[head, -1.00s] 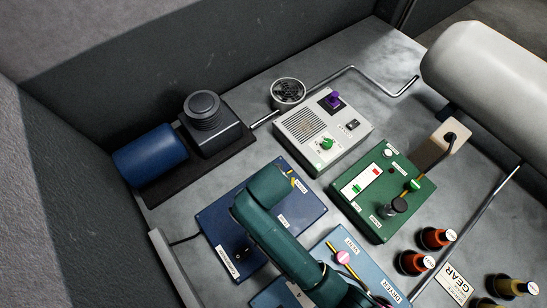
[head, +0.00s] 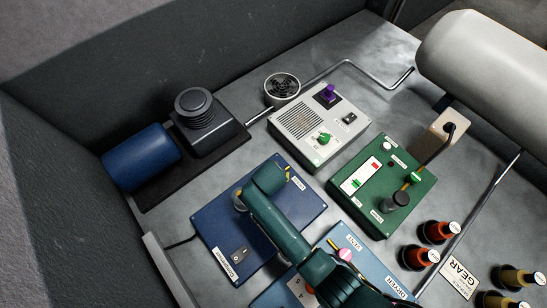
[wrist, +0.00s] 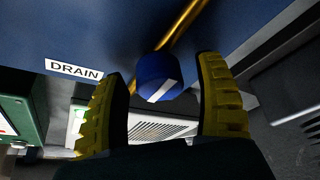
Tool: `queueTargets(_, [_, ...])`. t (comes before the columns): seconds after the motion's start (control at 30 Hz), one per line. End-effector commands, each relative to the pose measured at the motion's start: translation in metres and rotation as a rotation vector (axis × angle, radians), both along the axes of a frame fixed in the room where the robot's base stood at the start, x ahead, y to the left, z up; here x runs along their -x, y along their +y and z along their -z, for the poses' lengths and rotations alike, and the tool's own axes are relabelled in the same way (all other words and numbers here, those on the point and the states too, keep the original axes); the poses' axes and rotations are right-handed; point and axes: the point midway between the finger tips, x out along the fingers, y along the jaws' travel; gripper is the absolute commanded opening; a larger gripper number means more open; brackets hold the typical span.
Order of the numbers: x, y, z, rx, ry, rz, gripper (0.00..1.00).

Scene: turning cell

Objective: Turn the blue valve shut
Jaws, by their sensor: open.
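The blue valve knob (wrist: 158,80), with a white stripe across its face, shows in the wrist view in front of a brass pipe (wrist: 184,36). My gripper (wrist: 163,70) is open, with one yellow ribbed finger on each side of the knob. I see gaps beside the knob and cannot tell any contact. A DRAIN label (wrist: 74,69) is to the left. In the head view my arm's end is above the dark blue panel (head: 218,222). The arm hides the knob and my fingers there.
A grey speaker box (head: 318,128) and a green panel (head: 345,198) stand to the right of the dark blue panel. A lighter blue panel (head: 372,262) lies below, partly under my arm. A blue motor (head: 142,157) is at left. Orange (head: 418,257) and dark gold cylinders stand at right.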

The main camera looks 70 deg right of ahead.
Motion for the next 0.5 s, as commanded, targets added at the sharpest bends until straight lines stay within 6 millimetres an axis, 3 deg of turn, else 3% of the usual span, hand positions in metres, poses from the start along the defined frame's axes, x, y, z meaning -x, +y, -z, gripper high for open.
queueTargets(0.1, [0.0003, 0.0003, -0.0002, 0.0, 0.0, 0.0, 0.69])
queueTargets(0.4, [0.0004, 0.0004, -0.0001, -0.001, 0.001, 0.0, 0.12])
queueTargets(0.43, [0.0004, 0.0004, -0.0001, -0.001, 0.001, 0.0, 0.06])
queueTargets(0.5, [0.0005, 0.0005, 0.0, -0.001, 0.001, 0.0, 0.06])
